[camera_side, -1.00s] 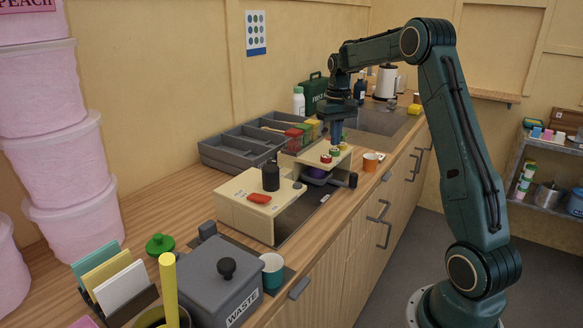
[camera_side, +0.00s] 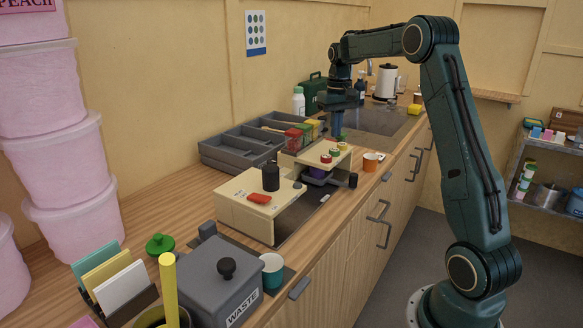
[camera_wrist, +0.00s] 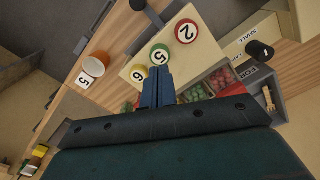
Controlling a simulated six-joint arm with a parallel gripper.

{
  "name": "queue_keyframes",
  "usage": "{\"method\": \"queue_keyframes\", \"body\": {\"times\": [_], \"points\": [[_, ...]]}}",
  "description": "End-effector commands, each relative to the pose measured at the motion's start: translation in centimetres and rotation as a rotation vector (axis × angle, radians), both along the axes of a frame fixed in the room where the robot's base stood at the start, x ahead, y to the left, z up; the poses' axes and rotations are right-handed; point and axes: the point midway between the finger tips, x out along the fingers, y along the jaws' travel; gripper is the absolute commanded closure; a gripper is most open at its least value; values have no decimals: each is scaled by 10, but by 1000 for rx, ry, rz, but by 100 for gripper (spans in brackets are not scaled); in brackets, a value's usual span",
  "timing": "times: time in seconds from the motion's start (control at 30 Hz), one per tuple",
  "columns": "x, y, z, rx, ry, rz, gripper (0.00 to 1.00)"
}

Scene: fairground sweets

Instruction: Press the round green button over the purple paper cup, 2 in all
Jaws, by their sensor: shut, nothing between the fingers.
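The round green button (camera_side: 334,153), marked 5, sits on top of the pale dispenser box between a red button (camera_side: 326,158) and a yellow button (camera_side: 342,146). In the wrist view the green button (camera_wrist: 160,54) lies just beyond my fingertips, the red button (camera_wrist: 186,31), marked 2, to its upper right and the yellow button (camera_wrist: 139,73), marked 6, to its lower left. The purple paper cup (camera_side: 316,173) is partly visible under the box top. It is not visible in the wrist view. My gripper (camera_side: 338,137) is shut and empty, beyond the buttons; contact is not visible.
An orange cup (camera_side: 372,162) stands on the counter right of the dispenser. A nearer pale box (camera_side: 240,205) carries a black knob and a red piece. Grey trays (camera_side: 240,150) lie to the left, and the sink (camera_side: 375,120) is behind.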

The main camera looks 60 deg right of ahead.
Motion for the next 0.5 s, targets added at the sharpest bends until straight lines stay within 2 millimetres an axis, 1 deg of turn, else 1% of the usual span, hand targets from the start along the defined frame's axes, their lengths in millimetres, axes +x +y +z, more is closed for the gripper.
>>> {"method": "queue_keyframes", "body": {"times": [0.1, 0.3, 0.5], "points": [[0, 0, 9, -1, -2, 0, 100], [0, 0, 21, 0, -1, 0, 100], [0, 0, 25, 0, 1, 0, 100]]}}
